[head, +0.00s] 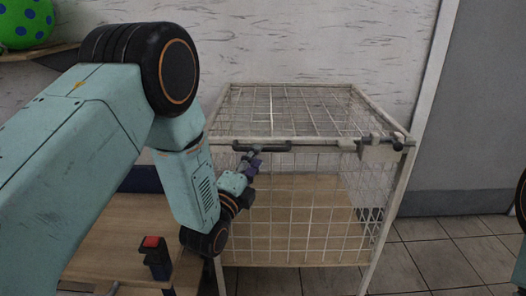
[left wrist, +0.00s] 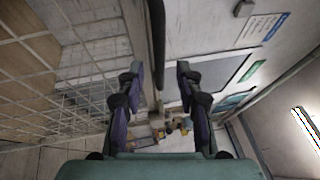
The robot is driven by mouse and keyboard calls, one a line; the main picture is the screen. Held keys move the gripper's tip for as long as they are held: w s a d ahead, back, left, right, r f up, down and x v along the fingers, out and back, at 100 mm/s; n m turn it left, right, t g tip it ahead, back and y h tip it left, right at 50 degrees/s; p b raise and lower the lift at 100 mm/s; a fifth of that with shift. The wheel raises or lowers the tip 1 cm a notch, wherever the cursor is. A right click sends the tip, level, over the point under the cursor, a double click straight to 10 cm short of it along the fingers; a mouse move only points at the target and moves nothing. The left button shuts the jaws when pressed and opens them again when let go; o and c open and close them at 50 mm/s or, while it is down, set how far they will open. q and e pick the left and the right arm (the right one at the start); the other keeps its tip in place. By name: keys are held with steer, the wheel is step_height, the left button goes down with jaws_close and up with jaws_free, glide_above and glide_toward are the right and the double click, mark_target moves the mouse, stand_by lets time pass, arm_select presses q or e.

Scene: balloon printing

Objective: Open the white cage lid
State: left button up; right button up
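The white wire cage (head: 312,221) stands right of centre in the head view. Its white lid (head: 290,110) lies shut on top, and a dark handle (head: 276,146) runs along the lid's front edge. My left gripper (head: 252,163) is at the left part of this handle, just in front of it. In the left wrist view my left gripper (left wrist: 161,76) has its two fingers apart. The dark handle (left wrist: 157,35) shows between and beyond the fingers, with no clear contact. My right gripper is out of view.
A latch-like fitting (head: 382,141) sits at the lid's front right corner. A wooden table (head: 125,235) at lower left carries a red button (head: 151,242). A green balloon with blue dots (head: 26,22) is at upper left. Tiled floor (head: 440,255) is clear at right.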

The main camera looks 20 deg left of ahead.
arm_select(q)
steer(key=shift+x, duration=2.25)
jaws_close()
